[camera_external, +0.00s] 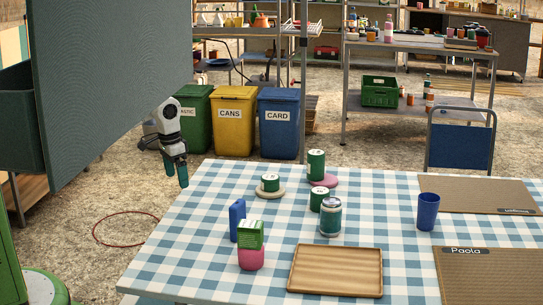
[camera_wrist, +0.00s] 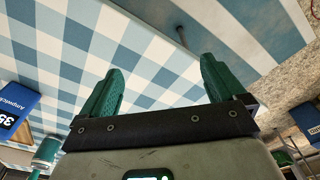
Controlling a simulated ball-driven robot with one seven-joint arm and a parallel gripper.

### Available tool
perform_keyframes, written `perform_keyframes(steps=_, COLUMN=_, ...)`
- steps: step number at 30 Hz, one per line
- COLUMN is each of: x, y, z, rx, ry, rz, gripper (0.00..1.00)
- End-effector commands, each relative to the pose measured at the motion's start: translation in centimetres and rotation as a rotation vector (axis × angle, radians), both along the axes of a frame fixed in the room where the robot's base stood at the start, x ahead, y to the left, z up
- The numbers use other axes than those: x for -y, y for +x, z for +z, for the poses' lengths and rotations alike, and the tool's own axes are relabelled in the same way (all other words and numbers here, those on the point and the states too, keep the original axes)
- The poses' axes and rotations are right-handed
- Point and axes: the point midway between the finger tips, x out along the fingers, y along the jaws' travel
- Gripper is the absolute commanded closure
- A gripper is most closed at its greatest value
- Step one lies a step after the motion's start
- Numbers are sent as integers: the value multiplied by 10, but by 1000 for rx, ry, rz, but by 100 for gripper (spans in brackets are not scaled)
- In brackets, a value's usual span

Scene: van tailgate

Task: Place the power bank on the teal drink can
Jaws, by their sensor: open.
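My gripper (camera_external: 176,174) is open and empty, off the table's back left corner with its fingers pointing down. Its green fingers stand apart in the wrist view (camera_wrist: 162,72), with checked cloth beyond them. The power bank appears to be the upright blue block (camera_external: 237,218) at the left of the table, partly behind a green and pink item. A blue lettered block at the left edge of the wrist view (camera_wrist: 14,112) may be the same thing. The teal drink can (camera_external: 331,218), with a silvery top, stands upright near the table's middle; nothing rests on it.
A green tin (camera_external: 319,197) stands close behind the can. Another tin (camera_external: 270,183) sits on a beige disc, and a taller one (camera_external: 316,162) stands by a pink disc. A wooden tray (camera_external: 336,286) lies in front; a blue cup (camera_external: 428,211) stands right.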

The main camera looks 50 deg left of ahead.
Motion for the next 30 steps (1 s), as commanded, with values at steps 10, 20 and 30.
perform_keyframes(steps=10, x=7, y=3, z=-4, rx=29, ry=-10, rz=-38, gripper=3)
perform_keyframes(steps=20, x=112, y=27, z=-27, rx=461, ry=-188, rz=-474, gripper=3)
perform_keyframes(steps=30, x=214, y=-7, z=0, rx=934, ry=-486, rz=-788, gripper=3)
